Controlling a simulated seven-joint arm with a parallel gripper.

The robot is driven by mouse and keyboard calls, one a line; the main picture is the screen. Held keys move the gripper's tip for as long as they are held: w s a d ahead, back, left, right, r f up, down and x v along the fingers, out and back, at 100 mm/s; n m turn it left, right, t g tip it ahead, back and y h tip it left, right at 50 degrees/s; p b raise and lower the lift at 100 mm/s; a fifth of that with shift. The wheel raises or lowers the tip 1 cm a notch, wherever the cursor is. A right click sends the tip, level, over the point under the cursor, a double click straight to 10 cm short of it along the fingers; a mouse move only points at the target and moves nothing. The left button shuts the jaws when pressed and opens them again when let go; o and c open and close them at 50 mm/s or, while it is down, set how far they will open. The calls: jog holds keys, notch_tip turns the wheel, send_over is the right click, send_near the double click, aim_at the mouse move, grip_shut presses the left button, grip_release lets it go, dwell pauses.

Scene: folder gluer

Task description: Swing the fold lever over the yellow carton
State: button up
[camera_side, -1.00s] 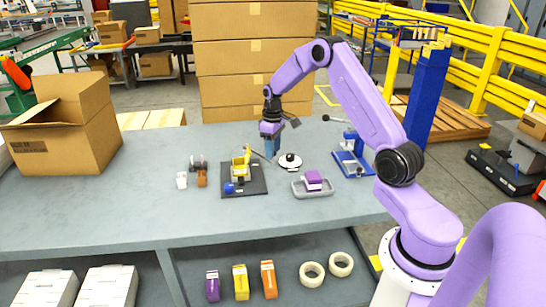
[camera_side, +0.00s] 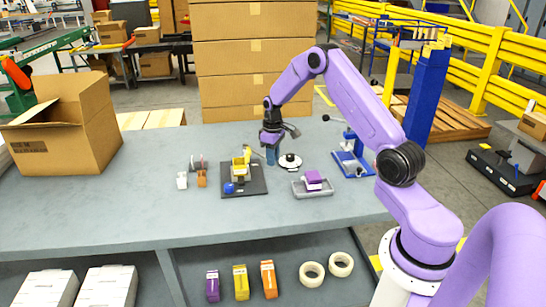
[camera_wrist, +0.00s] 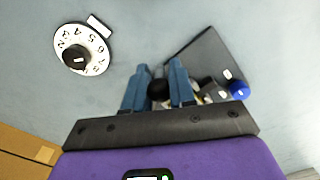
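The folder gluer's dark base plate (camera_side: 257,186) sits mid-table, with the yellow carton (camera_side: 241,164) on it and a blue knob (camera_side: 229,188) at its front left. In the wrist view the plate (camera_wrist: 208,55) lies at upper right, with the blue knob (camera_wrist: 239,90) beside it; the carton is mostly hidden behind a finger. My gripper (camera_side: 271,162) points down just right of the plate. In the wrist view the fold lever's black ball end (camera_wrist: 158,89) fills the gap between the blue fingers of my gripper (camera_wrist: 158,70), which look shut on it. The lever's arm is mostly hidden.
A grey tray (camera_side: 316,193) with a purple block and a blue press (camera_side: 352,160) stand further right. Small dispensers (camera_side: 201,179) stand left. The front table is clear.

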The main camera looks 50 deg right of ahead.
grip_shut()
jog(key=shift+a, duration=0.2)
jog(key=shift+w+a+m, duration=0.25)
jog(key=shift+a+m, duration=0.4)
jog(key=shift+a, duration=0.15)
jog(key=shift+w+a+m, duration=0.25)
jog(key=shift+a+m, duration=0.4)
jog(key=shift+a, duration=0.1)
jog(key=shift+w+a+m, duration=0.65)
jog(key=shift+a+m, duration=0.25)
jog(key=shift+a, duration=0.1)
jog(key=shift+w+a+m, duration=0.65)
jog(key=shift+a+m, duration=0.25)
jog(key=shift+a, duration=0.1)
jog(key=shift+w+a+m, duration=1.25)
jog(key=shift+w+m, duration=0.25)
jog(key=shift+w+a+m, duration=0.35)
jog(key=shift+w+m, duration=0.2)
jog(key=shift+w, duration=0.05)
jog(key=shift+w+a+m, duration=0.3)
jog(key=shift+w+m, duration=0.25)
jog(key=shift+w, duration=0.15)
jog(key=o, duration=0.8)
grip_release()
